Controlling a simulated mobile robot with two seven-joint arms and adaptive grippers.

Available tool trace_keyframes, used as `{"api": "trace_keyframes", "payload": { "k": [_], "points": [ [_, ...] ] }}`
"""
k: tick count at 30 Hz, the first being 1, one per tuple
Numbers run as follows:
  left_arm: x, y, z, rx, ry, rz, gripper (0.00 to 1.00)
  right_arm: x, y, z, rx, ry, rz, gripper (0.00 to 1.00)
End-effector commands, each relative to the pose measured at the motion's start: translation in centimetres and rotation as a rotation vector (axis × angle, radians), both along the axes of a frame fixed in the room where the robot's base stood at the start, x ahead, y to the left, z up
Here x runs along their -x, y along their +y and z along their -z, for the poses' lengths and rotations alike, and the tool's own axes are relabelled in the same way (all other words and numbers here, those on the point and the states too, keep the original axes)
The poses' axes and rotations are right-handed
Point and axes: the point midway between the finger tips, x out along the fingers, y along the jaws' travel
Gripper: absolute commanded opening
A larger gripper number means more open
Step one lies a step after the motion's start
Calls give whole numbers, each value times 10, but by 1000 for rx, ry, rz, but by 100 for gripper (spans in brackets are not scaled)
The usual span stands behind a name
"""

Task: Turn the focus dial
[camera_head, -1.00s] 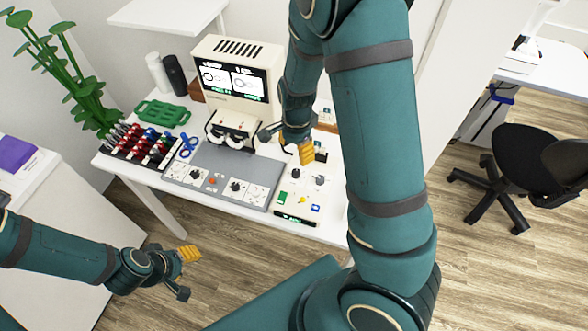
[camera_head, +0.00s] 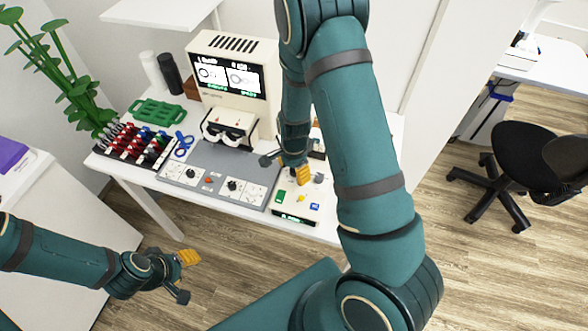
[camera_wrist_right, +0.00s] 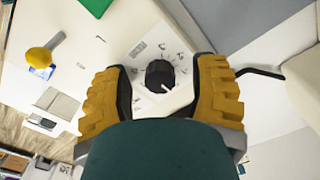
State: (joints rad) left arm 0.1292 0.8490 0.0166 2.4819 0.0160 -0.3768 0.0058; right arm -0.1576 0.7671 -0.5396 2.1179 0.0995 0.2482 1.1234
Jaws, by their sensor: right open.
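A black dial (camera_wrist_right: 160,75) with a white pointer sits on a white plate with printed marks around it, in the right wrist view. My right gripper (camera_wrist_right: 160,66) is open, with one yellow-padded finger on each side of the dial. I cannot tell whether either finger touches it. In the head view my right gripper (camera_head: 287,168) is low over the white control box (camera_head: 298,216) and hides the dial. My left gripper (camera_head: 187,277) is open and empty, in front of the table and away from the box.
The box also carries a yellow lever (camera_wrist_right: 40,55), a green patch (camera_head: 280,196) and a grey knob (camera_head: 318,178). A grey panel (camera_head: 222,160) with knobs lies left of it. A beige monitor (camera_head: 234,62) stands behind. A rack of coloured items (camera_head: 133,145) and a plant (camera_head: 62,70) are at left.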

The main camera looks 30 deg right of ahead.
Motion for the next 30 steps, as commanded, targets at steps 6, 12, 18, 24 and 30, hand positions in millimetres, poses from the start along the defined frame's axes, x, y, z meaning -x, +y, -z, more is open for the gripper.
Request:
{"api": "trace_keyframes", "payload": {
  "k": [6, 12, 18, 24, 30],
  "points": [
    [0, 0, 0, 0, 0, 0, 47, 0, 0, 0, 0, 0, 0, 2],
    [0, 0, 0, 0, 0, 0, 47, 0, 0, 0, 0, 1, -2, 0],
    [0, 0, 0, 0, 0, 0, 47, 0, 0, 0, 0, 1, -42, 0],
    [0, 0, 0, 0, 0, 0, 47, 0, 0, 0, -1, 1, -153, 0],
    [0, 0, 1, 0, 0, 0, 47, 1, 0, 0, -1, 1, -319, 0]
  ]
}}
